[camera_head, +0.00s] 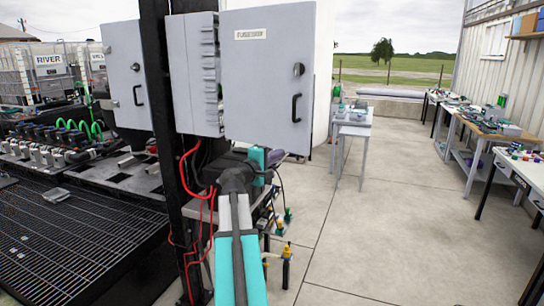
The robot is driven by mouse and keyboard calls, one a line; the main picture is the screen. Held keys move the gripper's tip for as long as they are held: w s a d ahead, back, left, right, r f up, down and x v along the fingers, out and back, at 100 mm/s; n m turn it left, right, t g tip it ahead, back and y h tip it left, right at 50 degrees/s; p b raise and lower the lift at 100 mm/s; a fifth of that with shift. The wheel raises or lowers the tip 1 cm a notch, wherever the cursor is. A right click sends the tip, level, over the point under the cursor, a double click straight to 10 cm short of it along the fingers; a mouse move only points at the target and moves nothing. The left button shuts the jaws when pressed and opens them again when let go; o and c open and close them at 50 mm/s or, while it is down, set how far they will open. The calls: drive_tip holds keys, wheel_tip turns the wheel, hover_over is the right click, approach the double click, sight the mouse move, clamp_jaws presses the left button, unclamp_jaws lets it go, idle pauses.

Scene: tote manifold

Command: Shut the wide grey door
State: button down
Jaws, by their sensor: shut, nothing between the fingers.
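The wide grey door (266,85) is a large flat panel with a small label near its top, a round dark lock and a black pull handle on its right side. Its left edge meets a grey box (192,75) on a dark post. The door appears to stand out to the right of the box; how far it is swung I cannot tell. My gripper (262,160) is at the end of my teal and white arm, just below the door's lower edge. It looks shut and empty. Its fingertips are small and partly hidden by my wrist, and I cannot tell whether they touch the door.
A narrower grey door (125,75) with a handle is left of the dark post (160,100). Red and black cables hang below the box. A grated platform (70,240) lies at left. Workbenches (490,135) line the right wall. The concrete floor (380,220) between is clear.

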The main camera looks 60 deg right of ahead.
sight(288, 148)
drive_tip(key=shift+s+d+p, duration=0.2)
drive_tip(key=shift+d+p, duration=0.25)
drive_tip(key=shift+d, duration=0.75)
drive_tip(key=shift+s+d+p, duration=0.15)
drive_tip(key=shift+d+p, duration=0.25)
drive_tip(key=shift+d, duration=0.8)
drive_tip(key=shift+w+d, duration=0.1)
